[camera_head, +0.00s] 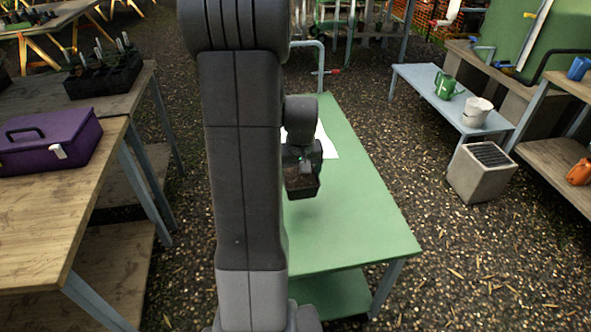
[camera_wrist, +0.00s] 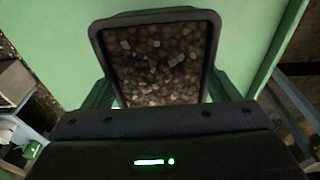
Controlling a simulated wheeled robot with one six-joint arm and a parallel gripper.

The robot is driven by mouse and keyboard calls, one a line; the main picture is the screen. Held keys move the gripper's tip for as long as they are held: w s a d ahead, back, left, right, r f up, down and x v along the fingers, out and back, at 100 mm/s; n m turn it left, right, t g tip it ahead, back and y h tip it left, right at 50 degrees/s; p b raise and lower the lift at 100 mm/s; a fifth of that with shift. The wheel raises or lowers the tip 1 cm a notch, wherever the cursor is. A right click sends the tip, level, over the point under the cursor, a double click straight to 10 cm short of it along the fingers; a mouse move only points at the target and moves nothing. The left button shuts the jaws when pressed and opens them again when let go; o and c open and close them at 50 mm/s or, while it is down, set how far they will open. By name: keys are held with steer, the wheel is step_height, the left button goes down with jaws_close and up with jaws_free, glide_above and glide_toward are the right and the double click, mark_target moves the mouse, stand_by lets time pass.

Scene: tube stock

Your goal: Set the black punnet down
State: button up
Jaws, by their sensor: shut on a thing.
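The black punnet (camera_head: 303,186) is a small dark tray filled with brown, gravelly soil. My gripper (camera_head: 301,158) is shut on it and holds it over the green table (camera_head: 355,220). In the wrist view the punnet (camera_wrist: 214,80) fills the upper middle, with its soil facing the camera, and the gripper's fingers (camera_wrist: 160,96) lie along its two sides. The green tabletop (camera_wrist: 60,50) shows behind it. I cannot tell how large the gap under the punnet is. My arm hides part of the table's left side.
A white sheet (camera_head: 325,143) lies on the table behind the gripper. The table's front right is bare. A purple toolbox (camera_head: 48,142) and a black tray of plants (camera_head: 103,75) stand on benches at left. A low bench (camera_head: 425,80) with a green watering can (camera_head: 446,87) stands at right.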

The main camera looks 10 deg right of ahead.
mark_target(318, 183)
steer(key=s+d+b, duration=0.1)
steer(key=d, duration=0.1)
steer(key=s+d, duration=0.1)
steer(key=s, duration=0.1)
steer(key=shift+d+f+b, duration=0.35)
steer(key=shift+s+d+f, duration=0.15)
steer(key=shift+f, duration=0.05)
step_height(318, 183, down, 10)
steer(key=shift+r+b, duration=0.25)
steer(key=shift+b, duration=0.4)
steer(key=shift+f, duration=0.2)
steer(key=o, duration=1.1)
steer(key=shift+c, duration=0.2)
steer(key=shift+r, duration=0.1)
steer(key=r, duration=0.4)
steer(key=s+r+p, duration=0.1)
steer(key=r, duration=0.3)
steer(key=s+r, duration=0.1)
steer(key=r, duration=0.3)
steer(key=shift+p, duration=0.3)
